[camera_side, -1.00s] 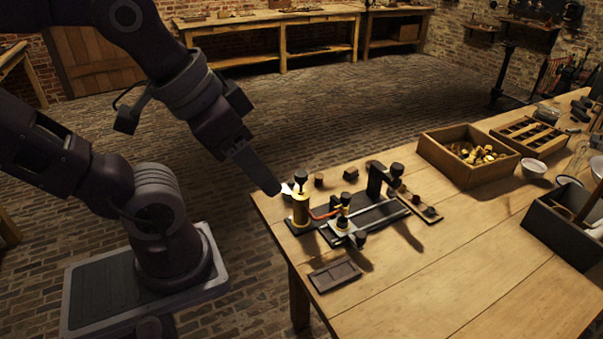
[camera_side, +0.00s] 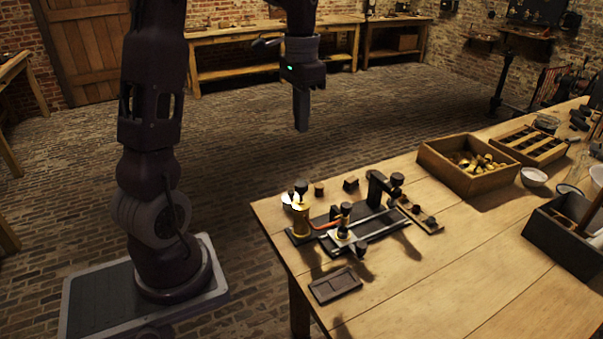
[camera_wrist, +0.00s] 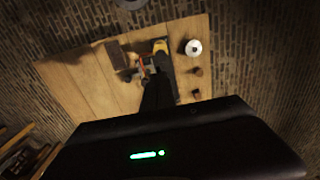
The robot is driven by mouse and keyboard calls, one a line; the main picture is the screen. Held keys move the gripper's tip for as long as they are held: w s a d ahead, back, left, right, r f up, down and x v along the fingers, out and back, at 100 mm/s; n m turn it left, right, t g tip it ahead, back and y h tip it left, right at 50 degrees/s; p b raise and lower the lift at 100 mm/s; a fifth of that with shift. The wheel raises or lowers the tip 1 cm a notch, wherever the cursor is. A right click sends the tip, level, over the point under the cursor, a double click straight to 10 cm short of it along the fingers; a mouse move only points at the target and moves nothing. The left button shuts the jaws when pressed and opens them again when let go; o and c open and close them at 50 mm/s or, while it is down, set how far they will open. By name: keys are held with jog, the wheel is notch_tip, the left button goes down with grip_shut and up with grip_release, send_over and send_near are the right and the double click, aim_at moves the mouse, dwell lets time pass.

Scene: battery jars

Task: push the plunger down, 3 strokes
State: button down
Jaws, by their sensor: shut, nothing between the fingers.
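The plunger's black knob (camera_side: 301,187) stands on top of an upright brass cylinder (camera_side: 300,222) at the left end of a dark base on the workbench. The fingers (camera_wrist: 157,95) also show dark in the wrist view. How far the knob stands out of the cylinder is too small to tell exactly.
A pale round piece (camera_side: 287,198) is beside the cylinder. Levers and rods (camera_side: 345,225) fill the base to the right. A small dark tray (camera_side: 335,285) lies in front. A wooden crate (camera_side: 440,170) with brass parts stands farther right.

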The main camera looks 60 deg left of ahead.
aim_at(301, 184)
jog(key=shift+f, duration=0.15)
notch_tip(301, 184, down, 14)
jog(key=shift+r, duration=0.1)
dwell(0.5)
jog(key=shift+f, duration=1.35)
jog(key=shift+s, duration=0.1)
notch_tip(301, 184, up, 14)
jog(key=shift+r, duration=0.25)
